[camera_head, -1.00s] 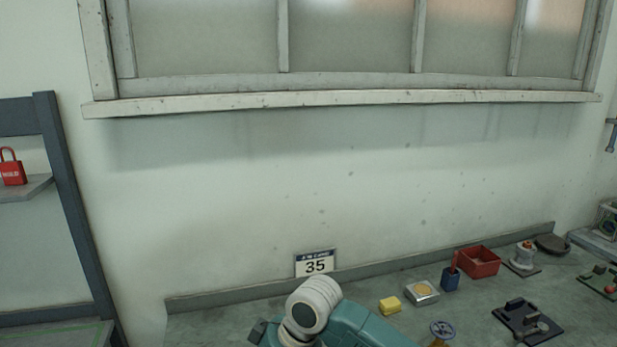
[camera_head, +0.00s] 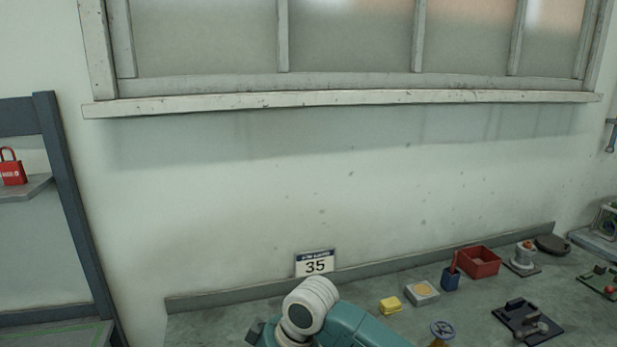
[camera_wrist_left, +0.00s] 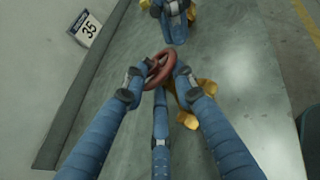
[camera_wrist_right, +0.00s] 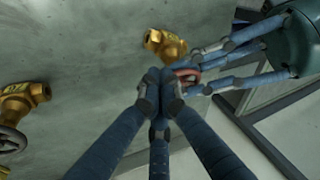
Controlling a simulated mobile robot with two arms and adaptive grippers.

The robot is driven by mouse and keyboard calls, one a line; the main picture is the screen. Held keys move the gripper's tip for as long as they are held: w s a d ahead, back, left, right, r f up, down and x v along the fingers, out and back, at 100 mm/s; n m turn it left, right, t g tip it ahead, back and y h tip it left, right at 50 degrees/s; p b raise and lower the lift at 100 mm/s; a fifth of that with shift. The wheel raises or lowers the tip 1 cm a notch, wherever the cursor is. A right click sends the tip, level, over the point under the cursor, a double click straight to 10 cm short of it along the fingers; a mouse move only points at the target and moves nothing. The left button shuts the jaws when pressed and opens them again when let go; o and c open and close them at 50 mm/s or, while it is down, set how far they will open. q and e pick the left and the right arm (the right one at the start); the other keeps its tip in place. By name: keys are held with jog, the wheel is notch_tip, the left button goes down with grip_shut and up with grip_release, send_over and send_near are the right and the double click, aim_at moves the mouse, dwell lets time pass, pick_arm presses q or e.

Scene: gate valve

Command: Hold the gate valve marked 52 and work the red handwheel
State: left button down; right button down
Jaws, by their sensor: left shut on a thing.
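The red handwheel (camera_wrist_left: 160,69) is between the blue fingers of my left gripper (camera_wrist_left: 156,80), which is shut on its rim. The brass gate valve (camera_wrist_left: 190,108) shows below the wheel, partly hidden by the fingers. In the right wrist view a brass flange (camera_wrist_right: 165,45) and part of the red wheel (camera_wrist_right: 187,73) show near my right gripper (camera_wrist_right: 160,85). Its fingertips are close together and hide whatever lies between them. The left gripper's fingers come in from the right there. I cannot read a 52 on this valve. The head view shows neither gripper.
Another brass valve (camera_wrist_right: 18,98) with a dark handwheel stands at the left in the right wrist view. On the bench are a red bin (camera_head: 478,262), a blue cup (camera_head: 450,279), a yellow block (camera_head: 390,305) and a dark fixture (camera_head: 527,320). A placard 35 (camera_head: 315,263) stands behind.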

jog(key=shift+a, duration=0.25)
jog(key=shift+s+a, duration=0.15)
jog(key=shift+a, duration=0.05)
dwell(0.5)
jog(key=shift+s+a+r, duration=0.15)
jog(key=shift+s+a, duration=0.4)
jog(key=shift+s, duration=0.05)
jog(key=shift+s+a+r, duration=0.15)
jog(key=shift+s+a, duration=0.35)
jog(key=shift+s, duration=0.05)
jog(key=shift+s, duration=0.3)
dwell(0.4)
notch_tip(320, 180, up, 6)
jog(key=w, duration=0.2)
jog(key=shift+w+d, duration=0.15)
jog(key=shift+d, duration=0.1)
